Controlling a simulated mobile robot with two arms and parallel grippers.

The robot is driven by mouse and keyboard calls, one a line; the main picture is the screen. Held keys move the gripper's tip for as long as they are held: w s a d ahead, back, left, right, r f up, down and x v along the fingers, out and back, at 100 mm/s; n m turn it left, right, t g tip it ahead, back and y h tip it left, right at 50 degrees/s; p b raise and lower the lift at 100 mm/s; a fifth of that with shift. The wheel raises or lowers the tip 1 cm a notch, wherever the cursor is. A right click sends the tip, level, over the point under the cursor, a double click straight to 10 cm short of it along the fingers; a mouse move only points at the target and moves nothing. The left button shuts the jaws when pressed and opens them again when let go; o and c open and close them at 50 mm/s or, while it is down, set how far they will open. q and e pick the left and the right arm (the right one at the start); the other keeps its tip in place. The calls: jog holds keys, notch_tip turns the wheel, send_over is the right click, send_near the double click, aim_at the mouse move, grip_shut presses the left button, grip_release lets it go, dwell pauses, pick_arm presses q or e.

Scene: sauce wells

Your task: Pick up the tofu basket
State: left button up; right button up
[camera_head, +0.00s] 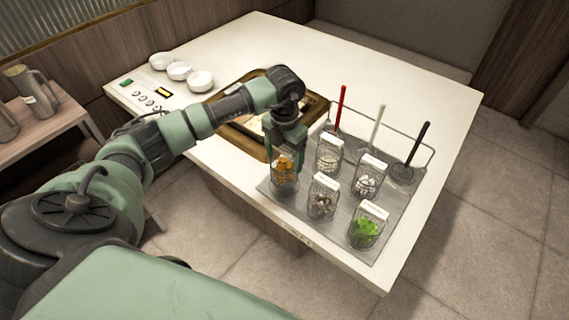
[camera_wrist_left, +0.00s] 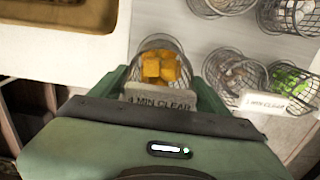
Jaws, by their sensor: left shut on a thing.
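The tofu basket (camera_head: 284,180) is a wire basket of orange cubes at the left corner of the grey mat (camera_head: 290,206). My left gripper (camera_head: 287,152) comes down over it from above and is shut on it. In the left wrist view the basket (camera_wrist_left: 160,46) stands between the green fingers of the gripper (camera_wrist_left: 165,82), with its label reading "4 MIN CLEAR" facing the palm. The gripper hides part of the basket's top and handle. I cannot tell whether its base touches the mat. My right gripper is not in view.
Close by stand other wire baskets, one with green leaves (camera_head: 364,230), one with brown pieces (camera_head: 321,205) and one with white pieces (camera_head: 365,186). Red, white and black-handled ladles stand behind. A wooden-framed tray (camera_head: 237,138) lies left; white bowls (camera_head: 200,81) stand farther back.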

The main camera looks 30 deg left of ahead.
pick_arm(q)
notch_tip(320, 180, up, 17)
jog(key=b, duration=0.1)
jog(key=shift+b, duration=0.35)
jog(key=shift+f, duration=0.1)
